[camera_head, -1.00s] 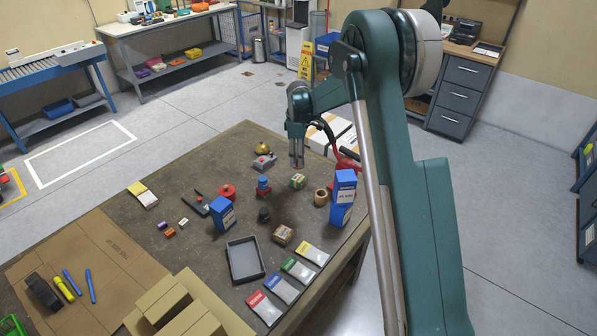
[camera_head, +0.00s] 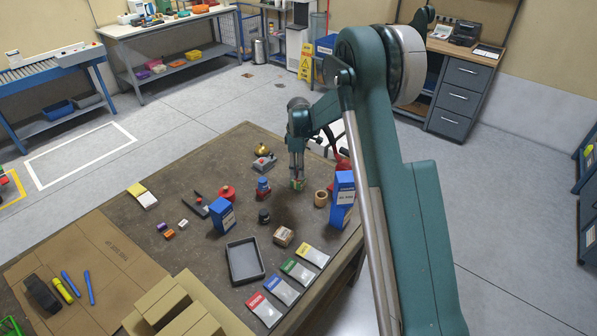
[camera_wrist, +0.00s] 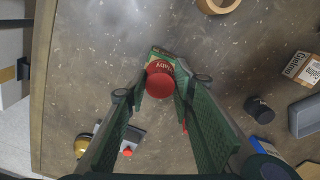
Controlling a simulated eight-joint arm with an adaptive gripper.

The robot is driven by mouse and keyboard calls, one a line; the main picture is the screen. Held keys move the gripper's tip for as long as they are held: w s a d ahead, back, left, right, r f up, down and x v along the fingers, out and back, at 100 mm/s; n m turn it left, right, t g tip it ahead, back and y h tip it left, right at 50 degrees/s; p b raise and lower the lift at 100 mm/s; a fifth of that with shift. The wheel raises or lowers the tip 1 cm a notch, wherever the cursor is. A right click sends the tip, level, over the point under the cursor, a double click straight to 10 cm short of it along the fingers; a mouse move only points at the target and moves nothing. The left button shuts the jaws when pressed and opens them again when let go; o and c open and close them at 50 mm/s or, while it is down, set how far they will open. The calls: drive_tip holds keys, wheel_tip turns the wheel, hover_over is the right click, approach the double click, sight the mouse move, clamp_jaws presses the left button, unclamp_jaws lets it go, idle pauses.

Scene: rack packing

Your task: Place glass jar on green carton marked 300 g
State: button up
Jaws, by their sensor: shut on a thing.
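The jar (camera_wrist: 160,84) shows its round red lid from above in the wrist view, between the two fingers; the lid hides its glass body. My gripper (camera_wrist: 160,92) is shut on it. The green carton (camera_wrist: 160,54) lies under the jar, with one edge and part of its printed top showing beyond the lid. In the head view my gripper (camera_head: 297,180) points down at the carton, and its fingers cover most of the jar and carton. I cannot tell whether the jar touches the carton, and the weight mark is not readable.
A tape roll (camera_head: 321,198) and a tall blue box (camera_head: 344,190) stand close on the right. A blue-and-red item (camera_head: 263,189) and a grey device (camera_head: 264,163) stand on the left. A black-lidded jar (camera_head: 264,216), brown carton (camera_head: 283,236) and grey tray (camera_head: 233,278) are nearer.

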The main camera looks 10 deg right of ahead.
drive_tip(key=shift+f, duration=0.25)
drive_tip(key=o, duration=1)
drive_tip(key=shift+c, duration=0.2)
drive_tip(key=shift+r, duration=0.1)
wheel_tip(320, 180, up, 12)
drive_tip(key=shift+p, duration=0.4)
idle(0.4)
